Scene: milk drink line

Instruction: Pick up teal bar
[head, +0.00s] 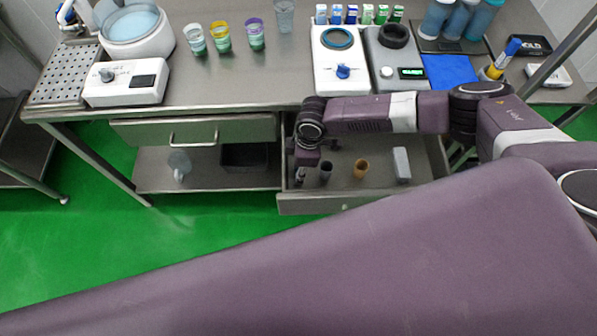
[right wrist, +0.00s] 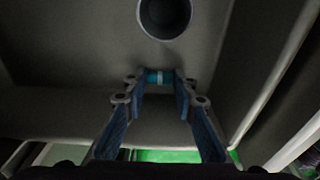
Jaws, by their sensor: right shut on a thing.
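The teal bar (right wrist: 160,77) shows in the right wrist view as a short teal piece with a pale middle, between the fingertips of my right gripper (right wrist: 160,80). The blue fingers are shut on it, inside a grey metal drawer. In the head view, my right gripper (head: 302,176) points down into the left part of the open drawer (head: 330,203), and the bar cannot be made out there. My left gripper is not in view.
A dark cup (head: 326,171) stands in the drawer close to my right gripper. A tan cup (head: 361,168) and a grey block (head: 401,165) stand farther right. Drawer walls surround the gripper. The steel worktop (head: 270,83) above holds cups and devices.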

